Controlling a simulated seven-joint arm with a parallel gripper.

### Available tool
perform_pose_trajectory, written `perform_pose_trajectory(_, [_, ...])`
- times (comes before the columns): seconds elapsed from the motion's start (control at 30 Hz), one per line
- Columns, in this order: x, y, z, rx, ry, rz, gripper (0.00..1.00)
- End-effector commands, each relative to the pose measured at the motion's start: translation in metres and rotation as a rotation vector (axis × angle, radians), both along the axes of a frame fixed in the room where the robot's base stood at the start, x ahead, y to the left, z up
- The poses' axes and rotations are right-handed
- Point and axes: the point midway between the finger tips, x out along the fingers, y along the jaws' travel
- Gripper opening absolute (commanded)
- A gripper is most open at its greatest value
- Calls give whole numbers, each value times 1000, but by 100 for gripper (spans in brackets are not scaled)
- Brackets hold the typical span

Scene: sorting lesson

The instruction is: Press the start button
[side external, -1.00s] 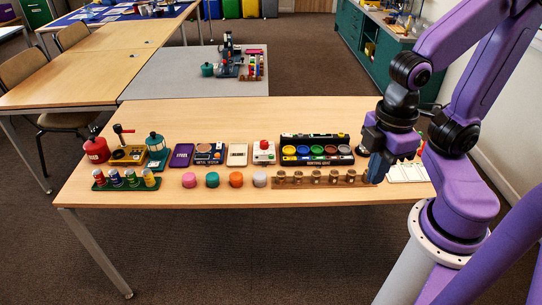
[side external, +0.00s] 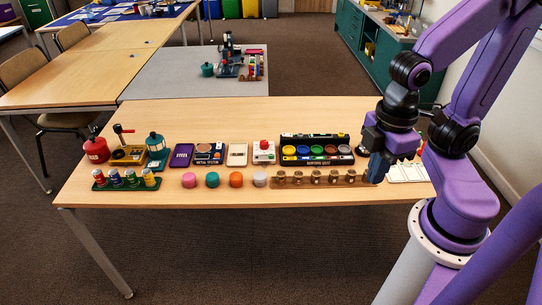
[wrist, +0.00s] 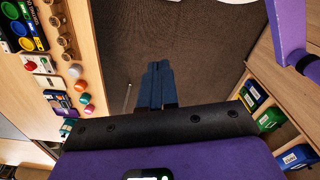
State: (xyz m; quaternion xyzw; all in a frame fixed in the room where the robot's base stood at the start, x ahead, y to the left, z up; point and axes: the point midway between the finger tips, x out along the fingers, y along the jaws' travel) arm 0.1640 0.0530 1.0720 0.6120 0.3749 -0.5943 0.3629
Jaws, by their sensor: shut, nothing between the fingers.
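A small white box with a red button (side external: 264,149) on top stands on the table, left of the black quiz panel (side external: 317,151) with its row of coloured round dishes. I cannot read any label on the white box. In the wrist view the red button (wrist: 30,66) shows at the left, beside the quiz panel (wrist: 18,28). My gripper (side external: 376,172) is at the right of the table, by the right end of the wooden rack, well away from the red button. In the wrist view its fingers (wrist: 158,86) are together, with nothing between them.
A wooden rack (side external: 317,179) with several brass pieces lies along the front edge. Several coloured knobs (side external: 212,180), a metal tester (side external: 209,154), a purple tablet (side external: 181,156) and a white card (side external: 237,155) stand left of it. The table's back strip (side external: 220,115) is clear.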

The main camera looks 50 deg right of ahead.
Motion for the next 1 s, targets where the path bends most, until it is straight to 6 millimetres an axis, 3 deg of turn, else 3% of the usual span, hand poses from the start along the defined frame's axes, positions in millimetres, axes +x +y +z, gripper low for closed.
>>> perform_pose_trajectory(0.73, [2,2,-1,4,-2,-3,0])
perform_pose_trajectory(0.87, [17,12,-4,27,-13,-20,0])
perform_pose_trajectory(1.0, [53,31,-13,78,-48,-53,0])
